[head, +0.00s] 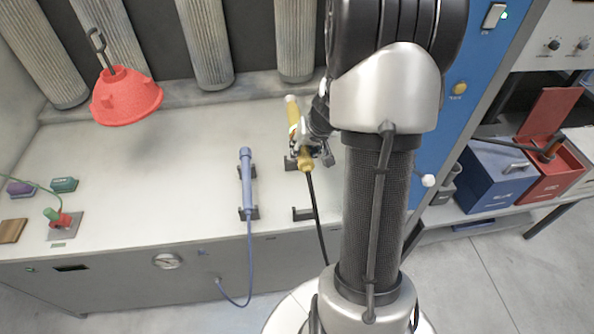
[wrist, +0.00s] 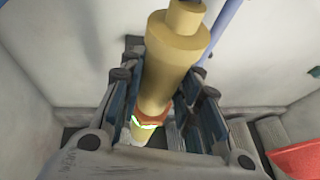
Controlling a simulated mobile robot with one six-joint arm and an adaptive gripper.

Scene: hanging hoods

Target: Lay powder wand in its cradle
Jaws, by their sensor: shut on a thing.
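The powder wand (head: 292,108) is yellow with a brass-coloured end and a black hose running down from it. My gripper (head: 301,137) is shut on it. In the wrist view the tan body of the wand (wrist: 168,75) stands between the fingers (wrist: 165,100), with an orange and a green band below. A dark cradle bracket (head: 291,164) is just under the wand's brass end, and a second bracket (head: 302,214) is nearer the bench's front edge. I cannot tell whether the wand touches the cradle. My arm hides part of the bench to the right.
A blue wand (head: 246,180) lies in its own brackets to the left. A red hood (head: 125,97) hangs over the bench (head: 165,185). Blue (head: 497,175) and red (head: 553,155) bins stand at the right.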

